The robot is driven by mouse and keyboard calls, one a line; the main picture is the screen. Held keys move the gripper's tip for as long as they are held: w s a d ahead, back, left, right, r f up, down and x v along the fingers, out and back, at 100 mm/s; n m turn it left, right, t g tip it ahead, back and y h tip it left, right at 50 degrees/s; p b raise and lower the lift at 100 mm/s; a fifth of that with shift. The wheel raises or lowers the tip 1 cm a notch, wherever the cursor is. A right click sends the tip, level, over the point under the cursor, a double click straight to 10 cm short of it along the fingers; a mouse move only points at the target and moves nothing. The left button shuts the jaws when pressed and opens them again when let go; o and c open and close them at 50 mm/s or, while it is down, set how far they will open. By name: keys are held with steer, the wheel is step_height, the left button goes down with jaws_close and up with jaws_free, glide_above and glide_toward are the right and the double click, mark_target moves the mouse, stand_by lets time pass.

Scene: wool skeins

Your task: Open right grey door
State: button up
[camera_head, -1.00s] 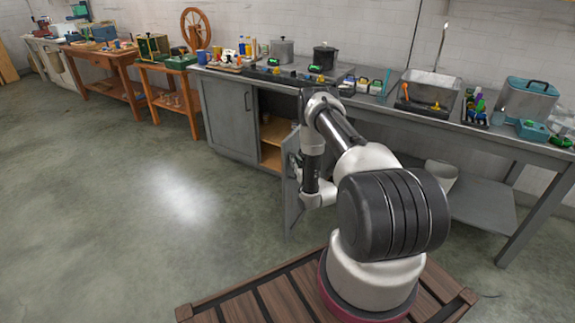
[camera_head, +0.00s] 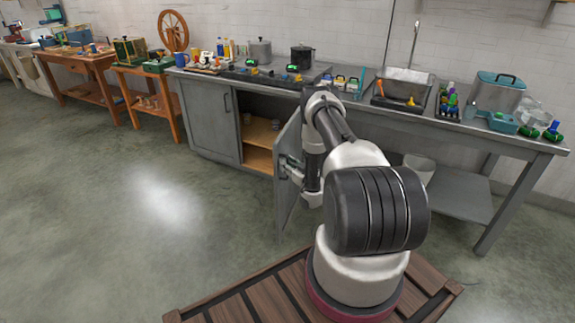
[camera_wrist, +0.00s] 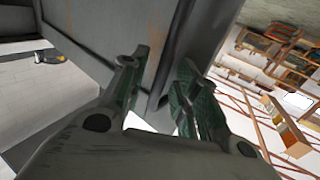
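The right grey door (camera_head: 285,205) of the cabinet under the workbench stands open, swung well out from the front. The inside shows beside it, with a wooden shelf (camera_head: 260,160). My gripper (camera_head: 290,172) is at the door in the head view, partly hidden by my arm and the door. In the wrist view, the two green-padded fingers of my gripper (camera_wrist: 163,82) are apart. They lie on either side of a dark grey bar or edge (camera_wrist: 178,50) at the door. I cannot tell whether either finger touches it.
The left grey door (camera_head: 208,120) is closed, with a dark vertical handle. Pots and small items crowd the worktop (camera_head: 345,112) above. The floor (camera_head: 130,240) to the left is clear.

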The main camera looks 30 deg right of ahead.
steer(key=s+d, duration=0.1)
steer(key=s, duration=1.1)
steer(key=shift+d, duration=0.1)
